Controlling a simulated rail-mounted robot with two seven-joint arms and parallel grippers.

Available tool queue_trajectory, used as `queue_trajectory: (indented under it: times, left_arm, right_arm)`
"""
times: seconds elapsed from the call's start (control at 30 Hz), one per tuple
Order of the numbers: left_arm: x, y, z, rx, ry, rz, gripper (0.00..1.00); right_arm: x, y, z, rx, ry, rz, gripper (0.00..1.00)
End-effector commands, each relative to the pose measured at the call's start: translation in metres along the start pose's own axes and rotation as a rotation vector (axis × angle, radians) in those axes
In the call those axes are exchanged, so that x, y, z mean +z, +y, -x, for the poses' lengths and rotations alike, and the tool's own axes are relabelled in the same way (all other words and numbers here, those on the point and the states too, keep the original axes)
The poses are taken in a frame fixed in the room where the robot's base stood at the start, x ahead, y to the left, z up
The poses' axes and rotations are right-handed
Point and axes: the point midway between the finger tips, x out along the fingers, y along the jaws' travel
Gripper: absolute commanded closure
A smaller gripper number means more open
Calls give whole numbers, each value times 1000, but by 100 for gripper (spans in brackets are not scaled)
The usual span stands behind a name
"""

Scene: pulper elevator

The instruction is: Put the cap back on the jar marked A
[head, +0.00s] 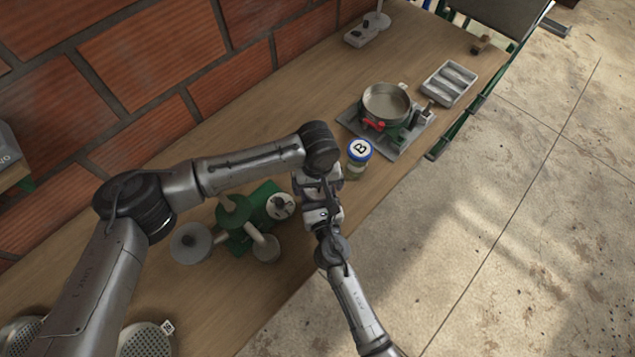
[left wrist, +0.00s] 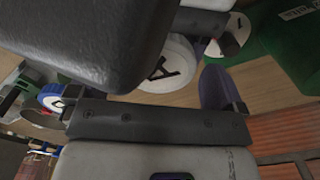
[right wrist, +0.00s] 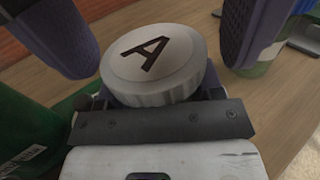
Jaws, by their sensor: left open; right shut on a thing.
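The white cap marked A (right wrist: 155,62) fills the middle of the right wrist view and also shows in the left wrist view (left wrist: 168,68). My left gripper (head: 316,180) is open, with its dark fingers apart on either side of the cap. My right gripper (head: 322,216) is below it, its fingers mostly hidden under the cap. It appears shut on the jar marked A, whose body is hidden. I cannot tell whether the cap is fully seated. The head view hides jar and cap behind my grippers.
A jar with a blue cap marked B (head: 360,150) stands just right of my grippers. A green machine (head: 240,215) with a white dial is close on the left. A metal pan (head: 386,103) and a grey tray (head: 450,82) stand farther back. A brick wall (head: 150,50) bounds the bench.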

Motion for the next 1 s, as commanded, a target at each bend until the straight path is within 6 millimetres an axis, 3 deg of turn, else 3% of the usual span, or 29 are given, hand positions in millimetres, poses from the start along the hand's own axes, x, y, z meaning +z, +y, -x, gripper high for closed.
queue_trajectory:
  times: [0.3,0.7,0.77,1.0]
  left_arm:
    - [0,0,36,2,2,0,4]
    - [0,0,43,1,1,0,4]
    - [0,0,43,1,1,4,7]
    - [-1,0,64,3,3,164,7]
  right_arm:
    - [1,0,0,0,-1,0,100]
    - [1,0,0,0,-1,0,100]
    - [1,0,0,0,-1,0,100]
    - [1,0,0,0,-1,0,100]
